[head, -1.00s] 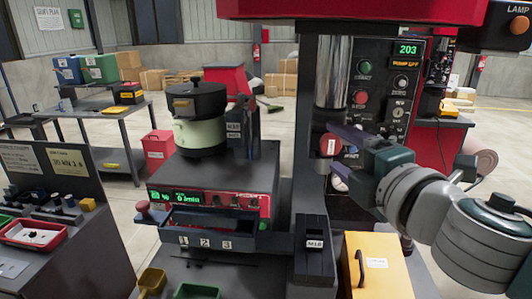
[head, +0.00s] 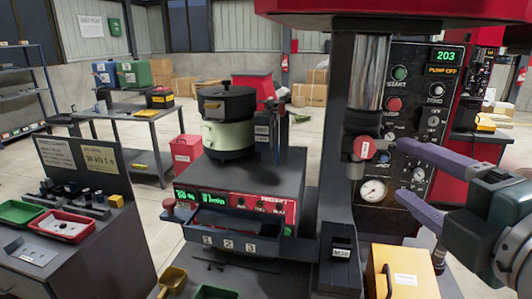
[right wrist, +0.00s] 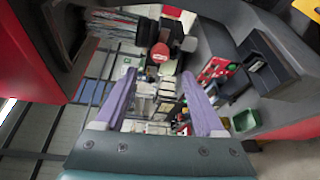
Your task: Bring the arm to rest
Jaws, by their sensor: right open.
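My right gripper (head: 402,170) has two purple fingers spread apart, with nothing between them. In the head view it is in front of the black control panel (head: 428,118), to the right of the red-capped knob (head: 364,149) on the press column. In the right wrist view the gripper (right wrist: 158,76) is also open, and the red cap (right wrist: 160,52) shows beyond the fingertips, apart from them. My right forearm runs out of the head view at the right edge. My left gripper is in neither view.
The steel column (head: 369,72) and the red press head (head: 385,8) are close to the right arm. A pressure gauge (head: 373,190) is behind the fingers. A yellow box (head: 402,273) stands below. The feeder (head: 240,208) carries a black-and-green pot (head: 228,137) on the left.

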